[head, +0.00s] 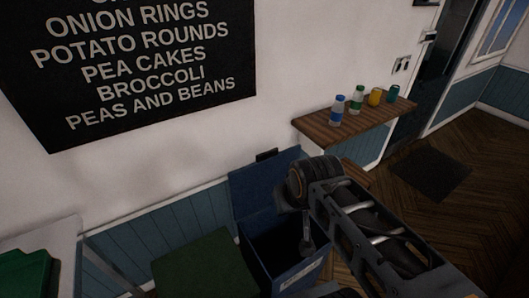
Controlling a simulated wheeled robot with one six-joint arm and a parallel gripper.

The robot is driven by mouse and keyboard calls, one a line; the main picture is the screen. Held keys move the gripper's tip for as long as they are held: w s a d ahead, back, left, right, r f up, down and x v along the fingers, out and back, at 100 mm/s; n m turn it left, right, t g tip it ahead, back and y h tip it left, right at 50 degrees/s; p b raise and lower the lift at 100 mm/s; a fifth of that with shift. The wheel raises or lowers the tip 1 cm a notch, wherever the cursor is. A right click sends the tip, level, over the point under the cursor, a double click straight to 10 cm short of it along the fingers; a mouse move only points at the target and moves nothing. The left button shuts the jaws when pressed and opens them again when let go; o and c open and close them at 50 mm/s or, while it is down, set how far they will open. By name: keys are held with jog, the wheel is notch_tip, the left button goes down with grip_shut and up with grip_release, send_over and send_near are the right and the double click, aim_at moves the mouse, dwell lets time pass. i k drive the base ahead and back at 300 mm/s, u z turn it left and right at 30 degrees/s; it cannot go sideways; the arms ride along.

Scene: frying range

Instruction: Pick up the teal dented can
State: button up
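The teal can (393,93) stands at the right end of a wooden wall shelf (330,124). It is small here, and I cannot make out a dent. My gripper (307,243) appears to hang below the end of my arm, in front of an open dark blue bin. It is well to the lower left of the teal can and apart from it. The gripper is small and dark, partly behind my arm, so I cannot tell whether its fingers are open or shut.
The open blue bin (290,271) is below the shelf. A dark green surface (205,268) is left of it. Wooden floor lies clear at right around a dark mat (430,174).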

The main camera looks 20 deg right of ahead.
aim_at(395, 90)
jog(key=k, duration=1.25)
jog(key=z, duration=0.7)
jog(key=i, duration=0.65)
jog(key=z, duration=1.25)
jog(key=i, duration=1.45)
jog(key=z, duration=0.3)
jog(key=i, duration=1.65)
jog(key=u, duration=1.15)
jog(key=i, duration=0.85)
jog(key=u, duration=1.3)
jog(key=i, duration=0.35)
jog(key=u, duration=0.3)
